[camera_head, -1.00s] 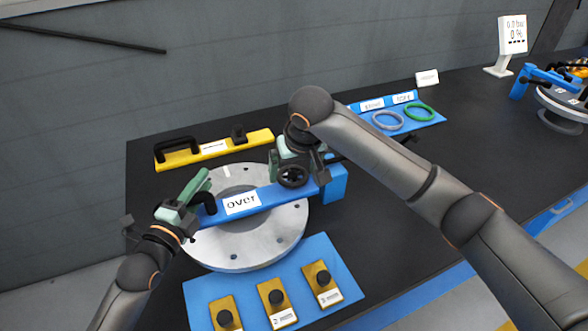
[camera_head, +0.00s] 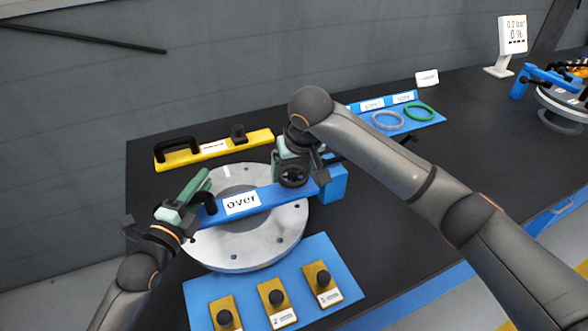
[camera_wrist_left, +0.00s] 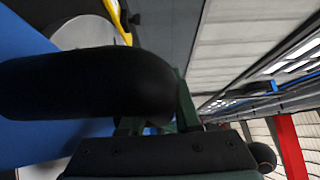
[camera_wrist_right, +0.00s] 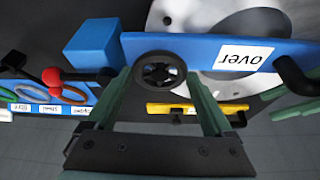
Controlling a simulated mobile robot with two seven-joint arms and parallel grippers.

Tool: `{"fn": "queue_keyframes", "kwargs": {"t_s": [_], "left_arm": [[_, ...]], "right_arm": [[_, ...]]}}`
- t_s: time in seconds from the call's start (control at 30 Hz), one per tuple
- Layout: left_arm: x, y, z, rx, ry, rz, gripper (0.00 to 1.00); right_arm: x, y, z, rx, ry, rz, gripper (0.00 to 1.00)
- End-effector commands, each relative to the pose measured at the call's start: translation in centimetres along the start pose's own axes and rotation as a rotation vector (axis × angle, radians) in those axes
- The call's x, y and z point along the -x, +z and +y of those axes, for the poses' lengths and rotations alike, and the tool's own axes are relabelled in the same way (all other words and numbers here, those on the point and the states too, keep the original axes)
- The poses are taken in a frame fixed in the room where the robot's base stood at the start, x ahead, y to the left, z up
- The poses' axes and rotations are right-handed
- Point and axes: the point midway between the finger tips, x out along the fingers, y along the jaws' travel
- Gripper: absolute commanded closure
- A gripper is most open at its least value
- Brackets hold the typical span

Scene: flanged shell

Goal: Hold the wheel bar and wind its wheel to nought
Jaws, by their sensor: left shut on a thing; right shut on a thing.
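The blue wheel bar (camera_head: 268,195), marked "over", lies across a round grey flanged plate (camera_head: 262,250). My left gripper (camera_head: 200,200) is shut on the black handle (camera_head: 208,202) at the bar's left end; this handle fills much of the left wrist view (camera_wrist_left: 90,85). My right gripper (camera_head: 292,168) is shut on the small black handwheel (camera_head: 292,177) near the bar's right end. In the right wrist view the wheel (camera_wrist_right: 160,70) sits between the two fingers. A blue block (camera_head: 333,184) is at the bar's right end. No mark on the wheel is readable.
A blue mat (camera_head: 335,260) with several brass blocks lies in front. A yellow bar (camera_head: 220,147) with black handles lies behind. A blue board (camera_head: 430,119) holds a grey ring (camera_head: 387,120) and a green ring (camera_head: 419,112). A white display (camera_head: 512,35) stands at back right.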

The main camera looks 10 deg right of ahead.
Motion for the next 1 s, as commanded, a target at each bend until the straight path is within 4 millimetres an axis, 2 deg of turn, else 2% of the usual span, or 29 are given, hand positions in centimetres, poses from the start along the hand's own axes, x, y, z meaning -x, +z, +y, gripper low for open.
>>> {"fn": "queue_keyframes", "kwargs": {"t_s": [0.27,1.0], "left_arm": [[-0.01,0.03,0.02,0.0,0.001,-0.001,1.0],[0.0,0.02,0.05,-0.001,0.001,0.0,1.0]], "right_arm": [[0.06,-0.05,-0.24,-0.076,0.03,0.0,0.69],[0.03,-0.28,-0.7,-0.562,0.228,0.002,0.69]]}}
